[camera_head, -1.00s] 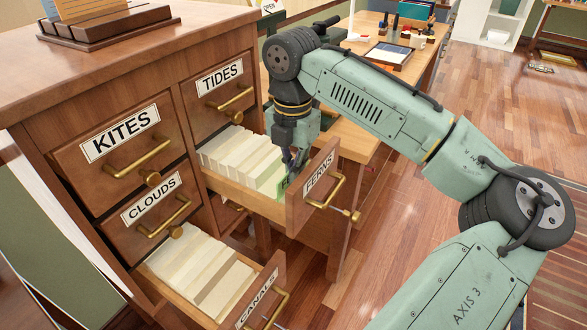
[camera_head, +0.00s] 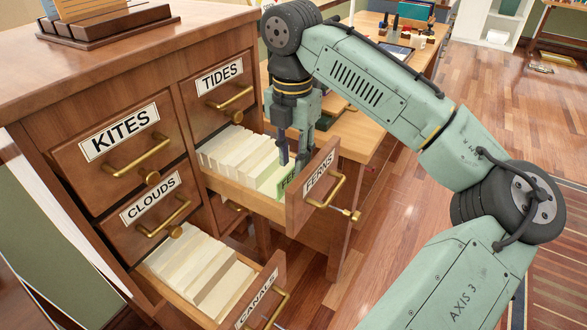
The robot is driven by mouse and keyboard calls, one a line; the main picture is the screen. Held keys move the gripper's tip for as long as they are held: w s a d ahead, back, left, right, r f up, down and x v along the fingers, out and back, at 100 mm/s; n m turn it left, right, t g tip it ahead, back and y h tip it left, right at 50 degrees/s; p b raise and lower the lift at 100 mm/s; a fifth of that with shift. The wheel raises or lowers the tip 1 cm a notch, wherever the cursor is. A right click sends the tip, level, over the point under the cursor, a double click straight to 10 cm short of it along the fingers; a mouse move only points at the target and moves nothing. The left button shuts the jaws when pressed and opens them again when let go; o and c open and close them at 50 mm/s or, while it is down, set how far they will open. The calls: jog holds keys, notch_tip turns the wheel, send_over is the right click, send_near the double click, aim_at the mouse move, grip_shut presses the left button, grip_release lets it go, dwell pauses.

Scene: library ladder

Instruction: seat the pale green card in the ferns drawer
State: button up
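The ferns drawer (camera_head: 314,193) is pulled open on the right side of the cabinet and holds a row of cream cards (camera_head: 240,160). The pale green card (camera_head: 287,184) stands in it at the front end of the row, close behind the drawer front, with the start of dark lettering showing. Its lower part is hidden by the drawer side. My gripper (camera_head: 294,155) points down just above the card, with its fingers apart and nothing seen between them. Whether a fingertip still touches the card's top edge is hard to tell.
The canals drawer (camera_head: 262,293) is also open, below and left, filled with cards. The kites (camera_head: 125,138), clouds (camera_head: 153,207) and tides (camera_head: 222,87) drawers are shut. A card rack (camera_head: 105,25) stands on the cabinet top. A wooden desk (camera_head: 355,135) is close behind my gripper.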

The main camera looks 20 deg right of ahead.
notch_tip(320, 180, up, 9)
jog(key=shift+f, duration=0.2)
dwell(0.5)
